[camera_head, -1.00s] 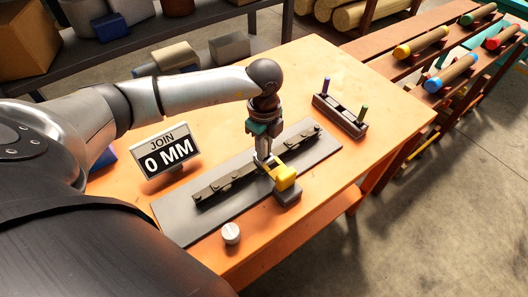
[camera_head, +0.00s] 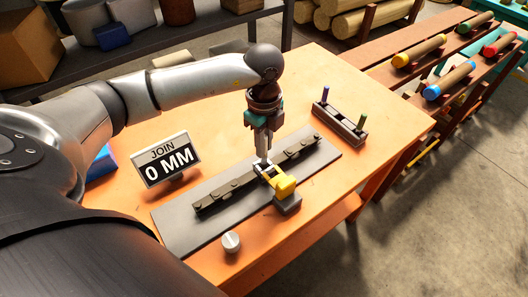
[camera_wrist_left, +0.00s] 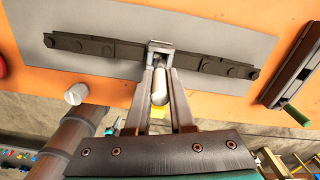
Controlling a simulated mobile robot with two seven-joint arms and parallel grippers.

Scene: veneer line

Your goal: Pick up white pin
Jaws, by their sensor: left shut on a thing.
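My left gripper (camera_head: 262,158) points down over the middle of the dark jointed bar (camera_head: 228,188), by the yellow clamp (camera_head: 284,186). In the left wrist view its two fingers (camera_wrist_left: 161,78) are shut on a white pin (camera_wrist_left: 159,88), its rounded end toward the camera. The pin's far end is near a grey bracket (camera_wrist_left: 161,46) on the bar; I cannot tell whether they touch. In the head view the fingers mostly hide the pin. My right gripper is not in view.
The bar lies on a grey mat (camera_head: 190,233). A dark holder (camera_head: 338,126) with a purple and a green pin stands at the right. A sign (camera_head: 166,160) reads "JOIN 0 MM". A white knob (camera_head: 231,243) sits near the front edge. The orange table's (camera_head: 330,70) back is clear.

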